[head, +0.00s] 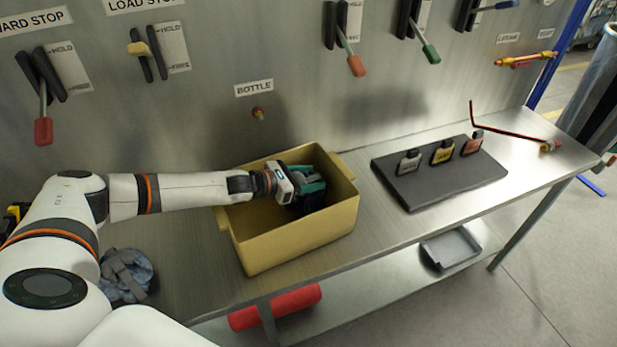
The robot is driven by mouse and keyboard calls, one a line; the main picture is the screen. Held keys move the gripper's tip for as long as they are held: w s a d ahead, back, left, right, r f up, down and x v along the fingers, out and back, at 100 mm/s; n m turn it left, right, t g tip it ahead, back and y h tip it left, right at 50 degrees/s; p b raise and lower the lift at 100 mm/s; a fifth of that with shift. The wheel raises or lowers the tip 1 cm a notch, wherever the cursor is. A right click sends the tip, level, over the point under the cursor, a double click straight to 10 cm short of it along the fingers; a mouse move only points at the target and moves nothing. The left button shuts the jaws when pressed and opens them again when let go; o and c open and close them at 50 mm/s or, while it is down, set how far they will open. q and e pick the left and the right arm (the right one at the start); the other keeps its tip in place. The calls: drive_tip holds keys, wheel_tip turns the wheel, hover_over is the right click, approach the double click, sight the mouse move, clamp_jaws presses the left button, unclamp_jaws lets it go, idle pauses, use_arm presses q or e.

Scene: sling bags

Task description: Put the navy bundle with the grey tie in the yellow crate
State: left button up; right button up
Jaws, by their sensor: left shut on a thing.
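A yellow crate (300,243) stands open on the metal bench. My left gripper (292,187) reaches into it from the left and is shut on a dark bundle with teal parts (313,190). The bundle is inside the crate's walls, near its back right; whether it touches the floor of the crate is hidden. I see no grey tie on it. A slate-blue bundle with a greyish strap (124,275) lies on the bench at the left, partly behind my left arm. My right gripper is not in view.
A bent red rod (512,128) is at the bench's far right. A red roll (275,307) and a grey tray (451,248) are on the lower shelf.

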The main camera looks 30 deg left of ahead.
use_arm(q)
drive_tip(key=shift+w+f+b, duration=0.1)
drive_tip(key=shift+f+b, duration=0.15)
drive_tip(key=shift+b, duration=0.05)
drive_tip(key=o, duration=1.7)
drive_tip(key=shift+f, duration=0.1)
